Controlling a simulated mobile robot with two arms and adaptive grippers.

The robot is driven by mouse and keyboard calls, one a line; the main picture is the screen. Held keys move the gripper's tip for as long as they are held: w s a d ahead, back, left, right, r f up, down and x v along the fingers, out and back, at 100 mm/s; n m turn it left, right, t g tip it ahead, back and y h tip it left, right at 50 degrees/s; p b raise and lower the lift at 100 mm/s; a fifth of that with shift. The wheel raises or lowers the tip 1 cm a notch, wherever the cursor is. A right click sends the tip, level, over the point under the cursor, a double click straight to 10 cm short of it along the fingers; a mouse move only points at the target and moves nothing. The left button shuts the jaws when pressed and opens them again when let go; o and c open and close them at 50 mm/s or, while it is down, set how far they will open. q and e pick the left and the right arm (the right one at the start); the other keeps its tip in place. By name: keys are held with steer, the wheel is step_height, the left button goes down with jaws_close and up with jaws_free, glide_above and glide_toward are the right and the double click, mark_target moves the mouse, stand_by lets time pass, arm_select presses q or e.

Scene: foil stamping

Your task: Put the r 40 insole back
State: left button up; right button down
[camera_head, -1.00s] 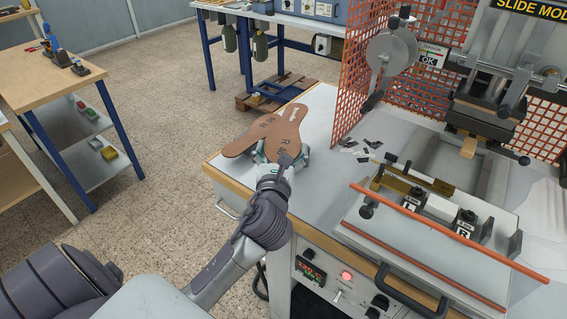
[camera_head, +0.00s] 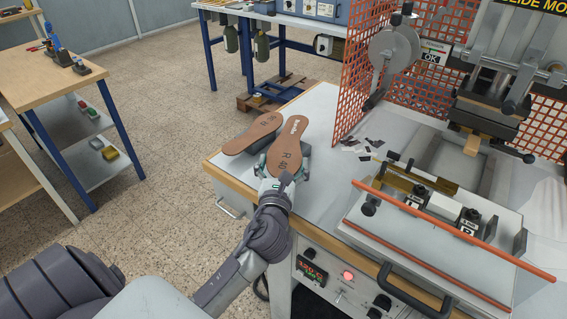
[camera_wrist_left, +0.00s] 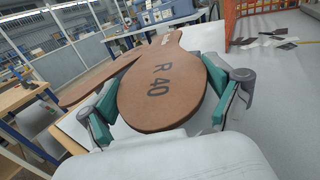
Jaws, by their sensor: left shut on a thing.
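The brown R 40 insole (camera_head: 288,150) is held by its heel end in my left gripper (camera_head: 285,172), over the front left part of the machine table. In the left wrist view the insole (camera_wrist_left: 160,92) lies between the two teal fingers of the left gripper (camera_wrist_left: 162,108), with its "R 40" print facing up. A second brown insole (camera_head: 250,134) lies just left of it in the head view, and its end (camera_wrist_left: 85,88) shows behind the held one in the wrist view. I cannot tell whether the two touch. My right gripper is not in view.
The stamping press (camera_head: 490,110) stands at the right, with a slide fixture (camera_head: 430,232) and an orange bar (camera_head: 450,228) in front. An orange mesh guard (camera_head: 372,60) rises behind. Dark foil scraps (camera_head: 365,147) lie right of the insoles. The table's front left corner is bare.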

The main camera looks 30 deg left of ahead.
arm_select(q)
steer(key=shift+s+f, duration=0.1)
steer(key=shift+f, duration=0.7)
steer(key=o, duration=0.8)
steer(key=shift+d+f, duration=0.1)
steer(key=shift+r, duration=0.6)
steer(key=b+v, duration=0.1)
steer(key=v, duration=0.9)
steer(key=shift+s+r+b, duration=0.1)
steer(key=shift+r+b, duration=0.1)
steer(key=shift+b, duration=0.1)
steer(key=shift+s+d+r, duration=0.15)
steer(key=shift+s+d, duration=0.2)
steer(key=shift+s, duration=0.3)
